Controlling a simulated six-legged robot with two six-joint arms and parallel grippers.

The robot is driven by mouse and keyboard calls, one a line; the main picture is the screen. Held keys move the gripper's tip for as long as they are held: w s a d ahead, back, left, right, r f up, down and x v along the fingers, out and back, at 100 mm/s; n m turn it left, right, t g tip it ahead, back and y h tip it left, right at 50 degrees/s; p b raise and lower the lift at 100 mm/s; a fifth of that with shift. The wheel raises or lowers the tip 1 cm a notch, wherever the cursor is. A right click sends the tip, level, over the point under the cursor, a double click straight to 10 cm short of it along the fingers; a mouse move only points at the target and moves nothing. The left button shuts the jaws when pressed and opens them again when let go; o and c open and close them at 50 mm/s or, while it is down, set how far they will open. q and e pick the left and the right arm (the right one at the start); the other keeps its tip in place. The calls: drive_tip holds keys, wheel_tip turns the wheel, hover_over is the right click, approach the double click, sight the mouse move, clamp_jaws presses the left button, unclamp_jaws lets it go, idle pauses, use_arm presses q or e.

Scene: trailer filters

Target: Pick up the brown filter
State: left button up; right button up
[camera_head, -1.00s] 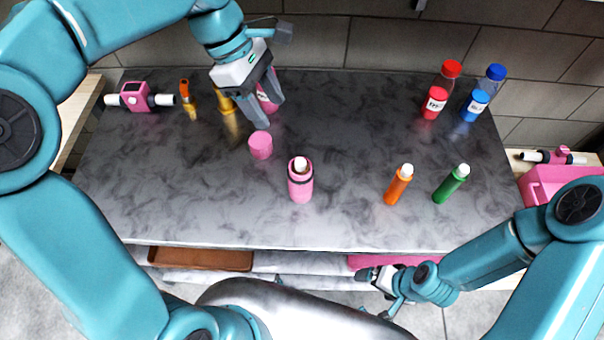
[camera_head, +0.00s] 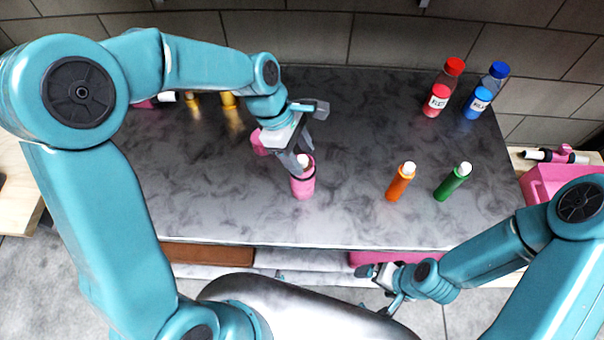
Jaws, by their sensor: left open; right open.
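A pink bottle (camera_head: 303,188) with a dark ring and white top stands left of the orange one. My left gripper (camera_head: 296,166) is open, its fingers at the pink bottle's top; I cannot tell whether they touch it. My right gripper (camera_head: 366,272) is open and empty, low in front of the table's front edge.
Red-capped (camera_head: 440,95) and blue-capped (camera_head: 479,98) bottles stand at the back right. A pink cap (camera_head: 258,143) is partly hidden by my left gripper. Yellow items (camera_head: 228,100) stand behind my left arm. A brown tray (camera_head: 210,255) lies on the shelf below. The front right table is clear.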

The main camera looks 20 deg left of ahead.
use_arm(q)
clamp_jaws()
